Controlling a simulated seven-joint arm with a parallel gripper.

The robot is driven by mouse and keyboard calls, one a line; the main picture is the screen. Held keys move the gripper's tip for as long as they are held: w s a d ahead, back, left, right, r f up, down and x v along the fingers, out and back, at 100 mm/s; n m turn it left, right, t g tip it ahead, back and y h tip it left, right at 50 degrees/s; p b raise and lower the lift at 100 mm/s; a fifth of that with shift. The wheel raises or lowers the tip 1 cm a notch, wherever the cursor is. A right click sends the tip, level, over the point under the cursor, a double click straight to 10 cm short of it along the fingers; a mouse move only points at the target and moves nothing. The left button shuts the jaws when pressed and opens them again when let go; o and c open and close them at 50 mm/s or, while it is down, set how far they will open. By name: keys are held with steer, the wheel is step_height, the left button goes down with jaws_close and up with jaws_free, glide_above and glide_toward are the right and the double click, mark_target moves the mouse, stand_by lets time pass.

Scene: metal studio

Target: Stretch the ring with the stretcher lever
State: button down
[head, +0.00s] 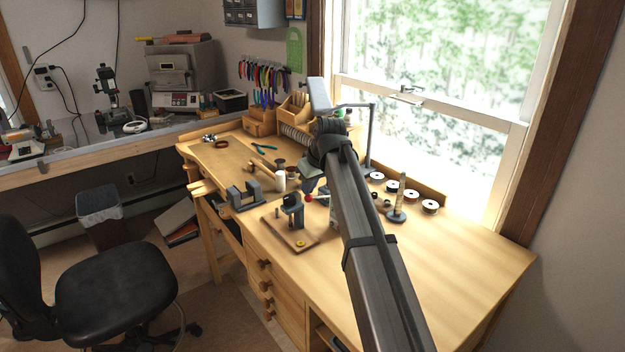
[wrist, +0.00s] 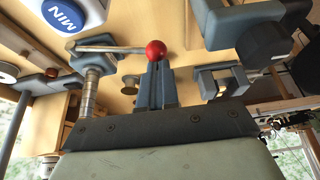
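The stretcher lever is a thin silver rod with a red ball knob (head: 309,198). In the wrist view the red knob (wrist: 156,50) sits right at my fingertips, and the lever rod (wrist: 110,48) runs left from it to a blue-grey body. A stepped silver mandrel (wrist: 88,95) stands at that end. My gripper (wrist: 156,66) has its fingers close together at the knob and looks shut on it. I cannot make out a ring on the mandrel.
Spools (head: 430,206) and a tapered post (head: 399,204) stand to the right. The front right bench is clear.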

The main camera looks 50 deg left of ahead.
steer(key=shift+s+f+t, duration=0.15)
steer(key=shift+s+f, duration=0.15)
steer(key=shift+f, duration=0.25)
steer(key=shift+s+f+t, duration=0.15)
steer(key=shift+s+f, duration=0.15)
steer(key=shift+f, duration=0.25)
